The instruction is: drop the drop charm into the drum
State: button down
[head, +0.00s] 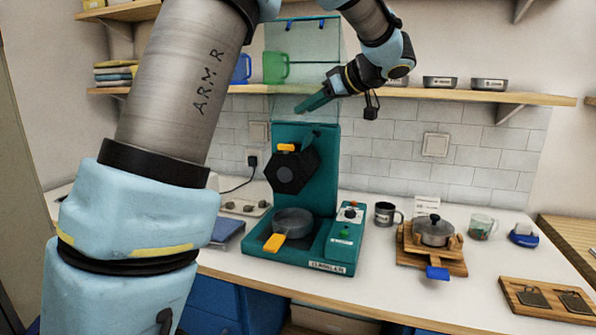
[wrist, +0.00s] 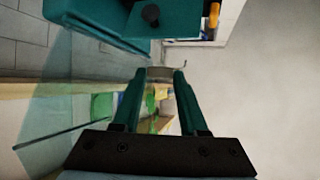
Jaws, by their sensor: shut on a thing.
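My gripper (head: 312,103) is high in front of the shelf, above the teal machine (head: 330,185), with its fingers pointing down to the left. In the wrist view my gripper (wrist: 160,76) is shut on a small grey-brown piece (wrist: 160,73) between its fingertips, apparently the drop charm; its shape is unclear. The charm cannot be made out in the head view. The dark hexagonal drum (head: 291,174) is on the machine's front, below my gripper, with an orange part (head: 286,147) at its top. I cannot tell whether the drum is open.
A clear greenish panel (head: 305,45) stands close behind my gripper. A green mug (head: 275,68) is on the shelf. A grey pan (head: 293,222) sits under the drum. A lidded pot (head: 432,231), a dark mug (head: 384,214) and a wooden board (head: 515,290) are on the counter at right.

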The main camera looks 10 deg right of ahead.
notch_tip(320, 180, down, 3)
jog(key=b, duration=0.2)
jog(key=shift+f+b, duration=0.2)
jog(key=shift+b, duration=0.2)
jog(key=shift+c, duration=1.8)
grip_release()
jog(key=b+v, duration=0.1)
jog(key=v, duration=0.9)
jog(key=shift+s+d+r, duration=0.2)
jog(key=shift+s, duration=0.1)
